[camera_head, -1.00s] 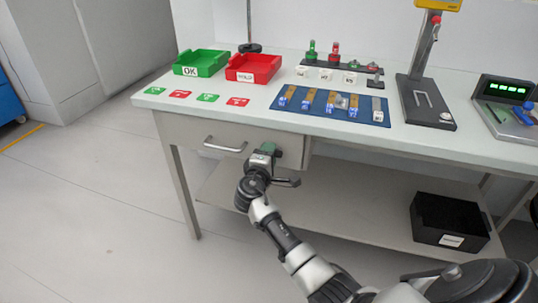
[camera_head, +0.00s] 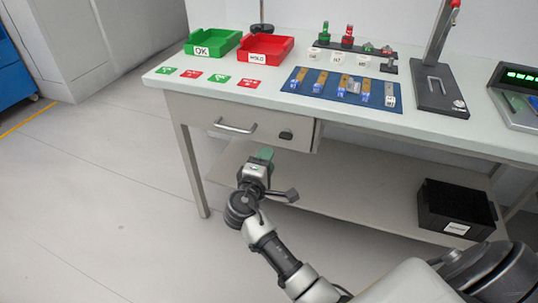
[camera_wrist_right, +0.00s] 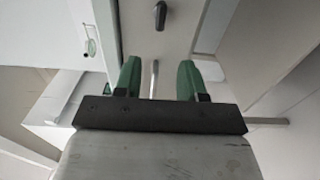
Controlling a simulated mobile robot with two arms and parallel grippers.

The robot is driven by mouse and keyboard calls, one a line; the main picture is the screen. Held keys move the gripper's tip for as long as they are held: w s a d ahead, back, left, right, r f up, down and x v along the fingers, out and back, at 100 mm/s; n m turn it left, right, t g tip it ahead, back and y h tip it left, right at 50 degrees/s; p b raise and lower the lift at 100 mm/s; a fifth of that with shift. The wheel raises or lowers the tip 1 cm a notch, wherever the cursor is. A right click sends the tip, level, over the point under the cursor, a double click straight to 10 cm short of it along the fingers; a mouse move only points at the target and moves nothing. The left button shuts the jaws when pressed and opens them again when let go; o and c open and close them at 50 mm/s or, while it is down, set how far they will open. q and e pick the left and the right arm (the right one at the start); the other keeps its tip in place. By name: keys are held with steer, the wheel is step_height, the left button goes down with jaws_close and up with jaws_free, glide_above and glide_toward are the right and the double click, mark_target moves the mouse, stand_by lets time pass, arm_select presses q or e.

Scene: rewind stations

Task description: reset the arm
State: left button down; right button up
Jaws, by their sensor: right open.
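My right gripper (camera_head: 264,158) is in front of the workbench, just below the drawer front. Its green fingers stand apart in the right wrist view (camera_wrist_right: 160,80), and nothing is gripped between them. The shut drawer (camera_head: 250,115) has a bar handle (camera_head: 235,127) and a dark oval knob or lock (camera_head: 286,134). The gripper is apart from both. My left gripper is not in view.
The bench top (camera_head: 230,92) carries a green OK bin (camera_head: 212,50), a red bin (camera_head: 265,55), a blue mat (camera_head: 300,95) with several parts and a press stand (camera_head: 440,90). A black box (camera_head: 455,208) is on the lower shelf. The floor at left is clear.

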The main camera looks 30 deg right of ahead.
stand_by(0.4)
